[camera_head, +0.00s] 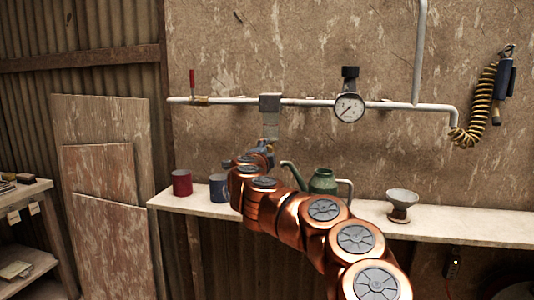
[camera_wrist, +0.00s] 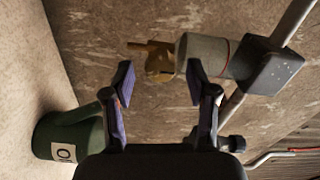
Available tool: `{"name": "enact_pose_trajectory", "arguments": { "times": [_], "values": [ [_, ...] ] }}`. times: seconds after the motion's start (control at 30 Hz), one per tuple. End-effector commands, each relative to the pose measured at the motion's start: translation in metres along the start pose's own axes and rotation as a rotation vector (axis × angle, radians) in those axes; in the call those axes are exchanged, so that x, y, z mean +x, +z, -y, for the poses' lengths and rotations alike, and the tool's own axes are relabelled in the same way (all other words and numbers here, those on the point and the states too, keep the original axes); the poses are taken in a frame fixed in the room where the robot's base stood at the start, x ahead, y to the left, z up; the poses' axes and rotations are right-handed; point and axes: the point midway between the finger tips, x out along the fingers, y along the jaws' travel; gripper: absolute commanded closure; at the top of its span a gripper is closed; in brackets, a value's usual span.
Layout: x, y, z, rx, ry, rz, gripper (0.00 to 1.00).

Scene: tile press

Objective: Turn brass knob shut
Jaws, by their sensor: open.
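The brass knob (camera_wrist: 160,62) shows in the wrist view, with a small arm sticking out to its left. It sits at the end of a grey cylinder (camera_wrist: 204,55) that joins a dark block (camera_wrist: 274,67) on the pipe. My gripper (camera_wrist: 160,83) is open, its two fingers apart. The knob appears beyond the gap between the fingertips, and I see no contact. In the head view my gripper (camera_head: 262,148) is below the grey block (camera_head: 270,102) on the wall pipe. The knob cannot be made out there.
A shelf (camera_head: 455,222) runs below the pipe. It holds a red mug (camera_head: 182,183), a blue mug (camera_head: 218,187), a green watering can (camera_head: 322,181) close by my arm, and a pale funnel-shaped cup (camera_head: 402,203). A gauge (camera_head: 349,107) and a red-handled valve (camera_head: 193,84) are on the pipe.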

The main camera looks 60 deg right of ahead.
Motion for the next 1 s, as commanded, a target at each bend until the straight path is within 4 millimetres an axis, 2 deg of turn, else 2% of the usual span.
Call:
{"name": "enact_pose_trajectory", "arguments": {
  "times": [0.27, 0.8, 1.0],
  "values": [
    [-0.026, 0.000, 0.001, 0.000, -0.002, 0.002, 0.42],
    [-0.091, 0.001, 0.001, 0.000, -0.003, 0.005, 0.42],
    [-0.109, 0.000, 0.001, 0.001, -0.001, 0.000, 0.42]
  ]
}}
